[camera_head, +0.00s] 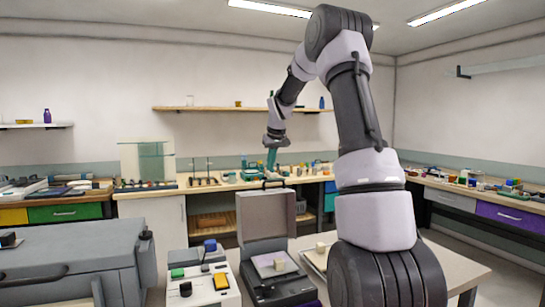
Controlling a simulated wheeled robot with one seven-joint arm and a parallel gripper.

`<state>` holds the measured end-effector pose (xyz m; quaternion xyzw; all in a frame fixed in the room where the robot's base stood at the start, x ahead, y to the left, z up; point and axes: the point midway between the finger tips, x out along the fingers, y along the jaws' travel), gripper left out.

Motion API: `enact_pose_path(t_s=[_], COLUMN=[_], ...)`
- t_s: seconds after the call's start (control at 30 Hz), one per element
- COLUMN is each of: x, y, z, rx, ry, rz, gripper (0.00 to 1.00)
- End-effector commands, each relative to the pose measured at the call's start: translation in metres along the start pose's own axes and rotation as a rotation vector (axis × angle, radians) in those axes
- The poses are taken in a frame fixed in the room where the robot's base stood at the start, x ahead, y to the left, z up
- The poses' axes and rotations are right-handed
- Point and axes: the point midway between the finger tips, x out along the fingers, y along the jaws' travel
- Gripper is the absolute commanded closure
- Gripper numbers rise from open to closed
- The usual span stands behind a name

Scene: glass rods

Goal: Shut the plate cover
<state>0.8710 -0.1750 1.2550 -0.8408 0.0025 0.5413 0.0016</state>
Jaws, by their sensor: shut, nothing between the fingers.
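The plate cover (264,214) is a grey square lid. It stands open, about upright, at the back of a dark grey device (282,292). A dark handle (273,183) shows at its top edge. On the device in front of the cover lies a pale plate (264,264) with a small light block (279,264) on it. My gripper (271,167) is small in view, pointing down just above the cover's top edge. Its fingers look shut and empty. I cannot tell whether they touch the handle.
A white control box (205,289) with coloured buttons stands left of the device. A tray (317,260) with a light block lies to the right, partly behind my arm. A large grey machine (70,279) fills the lower left. Cluttered benches line the walls.

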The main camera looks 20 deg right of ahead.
Motion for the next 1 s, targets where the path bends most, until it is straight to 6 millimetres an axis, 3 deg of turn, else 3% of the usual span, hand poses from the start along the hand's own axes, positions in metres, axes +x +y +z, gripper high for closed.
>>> enact_pose_path(t_s=[0.17,0.3,0.47,1.0], x=[0.038,0.025,0.021,0.02], y=[-0.001,0.0,0.0,0.0], z=[0.001,0.022,0.035,0.039], rx=[-0.001,0.002,0.001,0.002], ry=[-0.002,0.002,0.001,0.012], rz=[-0.001,0.001,0.0,0.0], gripper=[1.0,1.0,1.0,1.0])
